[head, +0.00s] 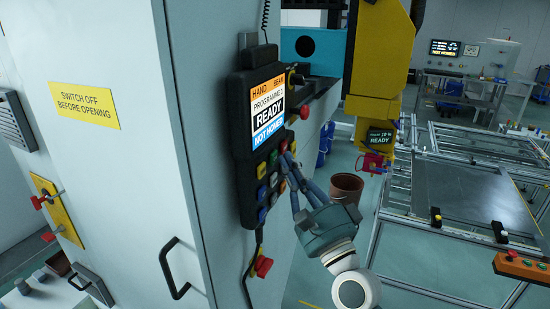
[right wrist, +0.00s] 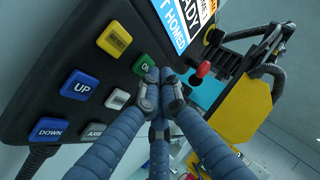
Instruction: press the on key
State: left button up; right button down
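The green ON key (right wrist: 144,65) is on the black hand pendant (head: 246,140), partly covered by my fingertips in the right wrist view; a green key also shows in the head view (head: 273,157). My right gripper (right wrist: 158,88) is shut and empty, its blue-grey fingertips together right beside the ON key. I cannot tell whether they touch it. In the head view the right gripper (head: 288,163) reaches up to the key field from below right. The pendant's screen (head: 267,115) reads "READY" and "NOT HOMED". My left gripper is not in view.
Around the ON key are a yellow key (right wrist: 114,40), blue UP (right wrist: 79,86) and DOWN (right wrist: 49,128) keys and a white AXIS key (right wrist: 96,130). A red knob (head: 304,112) sticks out at the pendant's right. A grey cabinet (head: 110,170) stands at left.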

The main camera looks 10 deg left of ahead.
jog(key=shift+s+d, duration=0.1)
jog(key=shift+d, duration=0.2)
jog(key=d, duration=0.1)
jog(key=s+d, duration=0.1)
jog(key=d, duration=0.2)
jog(key=shift+s+d, duration=0.25)
jog(key=shift+d, duration=0.1)
dwell(0.5)
